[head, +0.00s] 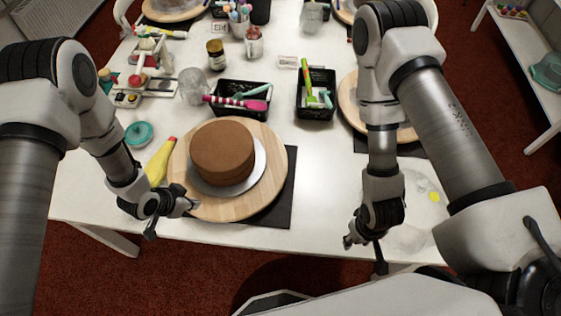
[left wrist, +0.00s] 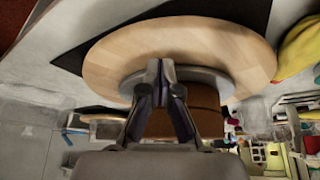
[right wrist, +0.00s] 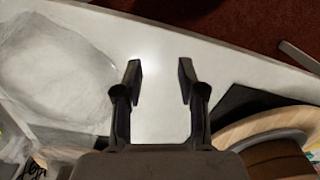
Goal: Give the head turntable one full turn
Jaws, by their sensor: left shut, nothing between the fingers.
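The near turntable (head: 275,160) is a round wooden disc on a dark mat. A brown cake (head: 222,152) stands on a silver board (head: 259,168) on top of it. My left gripper (head: 192,205) is shut and empty at the disc's front left edge; I cannot tell whether it touches the wood. In the left wrist view its fingertips (left wrist: 160,68) meet in front of the wooden disc (left wrist: 110,58) and the board. My right gripper (head: 362,243) hangs near the table's front edge, right of the turntable. In the right wrist view its fingers (right wrist: 160,75) are apart and empty.
A yellow piping bag (head: 160,162) lies left of the turntable. Two black trays of tools, one holding a pink-striped tool (head: 235,103), stand behind it. Another wooden turntable (head: 348,98) is partly hidden behind my right arm. The front right tabletop (head: 325,200) is clear.

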